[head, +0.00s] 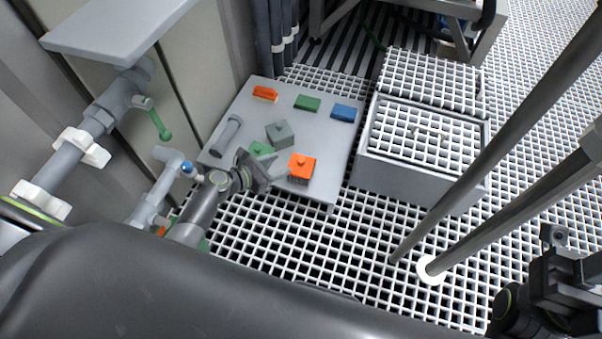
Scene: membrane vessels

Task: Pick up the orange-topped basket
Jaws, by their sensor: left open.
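The orange-topped basket (302,169) stands near the front right of a grey table (325,150). Its top is orange with a small raised knob, and its body below is dark. My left gripper (268,171) is just left of it, low over the table's front part. Its jaws are open and nothing shows between them. One finger reaches toward the basket's left side; I cannot tell whether it touches. My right gripper (568,285) is at the lower right, far from the basket, and its jaws are unclear.
A grey block (280,133) and a green-topped one (262,148), partly hidden, stand close by. A grey cylinder (228,134) lies left. Orange (265,93), green (307,103) and blue (343,113) pieces lie behind. Pipes (160,185), a grated box (415,180) and slanted poles (500,150) flank the table.

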